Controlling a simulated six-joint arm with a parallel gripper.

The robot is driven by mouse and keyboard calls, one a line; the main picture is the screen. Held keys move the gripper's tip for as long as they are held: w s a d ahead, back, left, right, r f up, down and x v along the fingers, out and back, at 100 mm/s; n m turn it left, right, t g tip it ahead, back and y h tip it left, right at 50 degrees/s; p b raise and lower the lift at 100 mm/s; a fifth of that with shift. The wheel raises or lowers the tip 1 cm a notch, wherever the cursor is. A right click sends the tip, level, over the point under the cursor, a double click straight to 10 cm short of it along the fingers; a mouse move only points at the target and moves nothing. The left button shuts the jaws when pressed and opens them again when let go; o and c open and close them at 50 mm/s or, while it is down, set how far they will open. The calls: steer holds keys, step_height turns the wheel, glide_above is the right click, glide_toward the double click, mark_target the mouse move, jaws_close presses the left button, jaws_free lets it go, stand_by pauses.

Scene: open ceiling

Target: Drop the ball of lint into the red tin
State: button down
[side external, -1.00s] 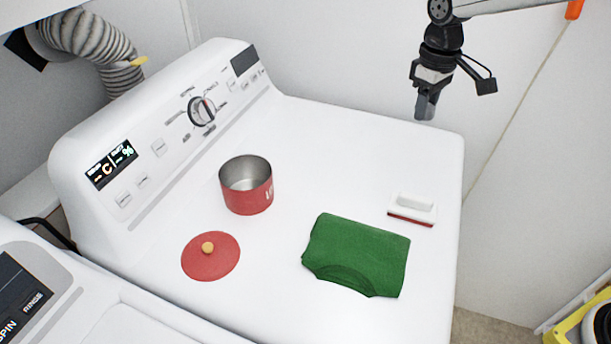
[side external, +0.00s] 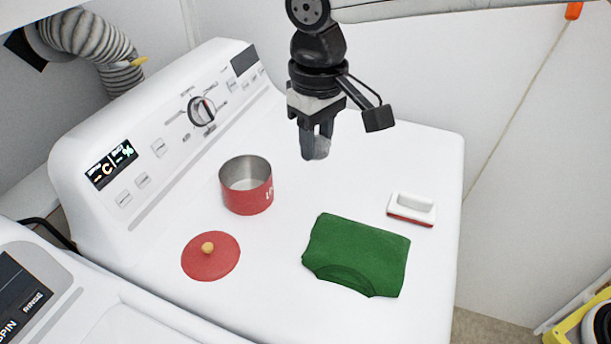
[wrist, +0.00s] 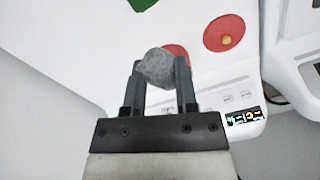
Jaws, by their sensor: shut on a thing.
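My gripper (side external: 315,150) is shut on a grey ball of lint (wrist: 158,68), which sits between the fingertips in the wrist view. In the side view the lint (side external: 318,147) hangs above the white machine top, to the right of and above the red tin. The red tin (side external: 249,197) stands upright and open, and its inside looks empty. In the wrist view a red part of the tin (wrist: 178,54) shows behind the lint, mostly hidden. The red lid (side external: 211,260) with a tan knob lies flat in front of the tin.
A folded green cloth (side external: 357,254) and a white and red brush (side external: 411,209) lie on the right of the machine top (side external: 290,215). The control panel (side external: 165,130) rises behind the tin on the left. The surface between tin and cloth is clear.

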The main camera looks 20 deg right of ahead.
steer(key=shift+s+a, duration=0.15)
steer(key=shift+a, duration=0.1)
steer(key=shift+w+a+f, duration=0.3)
steer(key=shift+w+a, duration=0.05)
steer(key=shift+w, duration=0.25)
steer(key=w+a+f, duration=0.6)
steer(key=w+f, duration=0.3)
steer(key=w, duration=0.1)
steer(key=shift+w+a, duration=0.15)
steer(key=shift+w, duration=0.1)
